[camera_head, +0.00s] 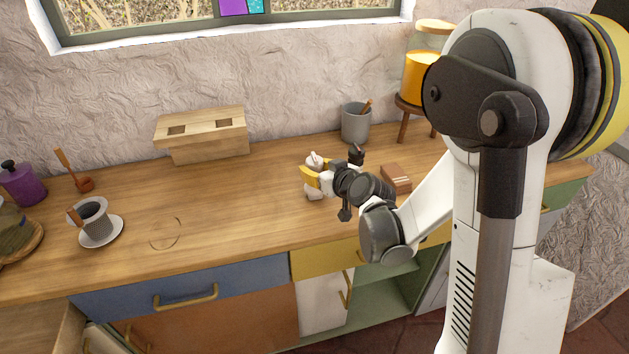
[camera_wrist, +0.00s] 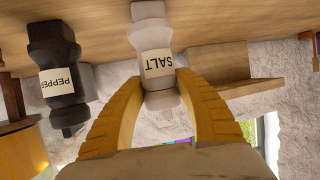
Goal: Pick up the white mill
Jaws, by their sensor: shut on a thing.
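The white mill (camera_wrist: 151,30) carries a label reading SALT and stands between the yellow fingers of my gripper (camera_wrist: 160,85) in the wrist view. The fingers are shut on its narrower part, below the label in that picture. In the head view the white mill (camera_head: 313,160) is partly hidden by my gripper (camera_head: 311,177), which is over the counter. I cannot tell whether the mill's base touches the counter.
A dark mill labelled PEPPER (camera_wrist: 60,70) stands close beside the white one. A wooden box (camera_head: 205,137), a grey pot (camera_head: 356,124) and a brown block (camera_head: 396,178) are nearby. A cup (camera_head: 95,221) stands at left. The counter's middle (camera_head: 230,200) is clear.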

